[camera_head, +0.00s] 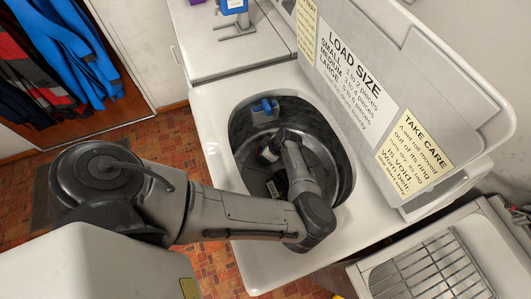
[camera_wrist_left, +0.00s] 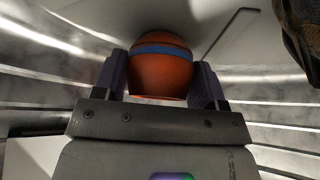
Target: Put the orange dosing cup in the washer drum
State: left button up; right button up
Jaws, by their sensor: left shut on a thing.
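The orange dosing cup (camera_wrist_left: 162,78), a rounded orange cup with a blue band, is between the two fingers of my left gripper (camera_wrist_left: 160,82) in the left wrist view. The fingers are shut on its sides. Ribbed shiny metal of the washer drum surrounds them in that view. In the head view my left arm reaches over the tub rim and down into the dark round drum (camera_head: 340,160). The cup cannot be made out there, hidden by my arm and wrist. My right gripper is in neither view.
The white washer top (camera_head: 215,150) frames the opening, with a raised lid (camera_head: 410,90) carrying notices behind it. A blue fitting (camera_head: 265,107) sits at the drum's far inner wall. A wire-racked sink (camera_head: 430,265) stands at the lower right; clothes hang at the left.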

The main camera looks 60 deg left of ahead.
pick_arm(q)
jog(key=shift+f, duration=0.25)
jog(key=o, duration=0.9)
jog(key=shift+r, duration=0.1)
jog(key=shift+o, duration=0.2)
jog(key=shift+r, duration=0.1)
jog(key=shift+r, duration=0.25)
jog(key=p+v, duration=1.1)
jog(key=p, duration=0.1)
jog(key=shift+d+r+p, duration=0.2)
jog(key=shift+r+p, duration=0.1)
jog(key=shift+p, duration=0.05)
jog(key=shift+w, duration=0.15)
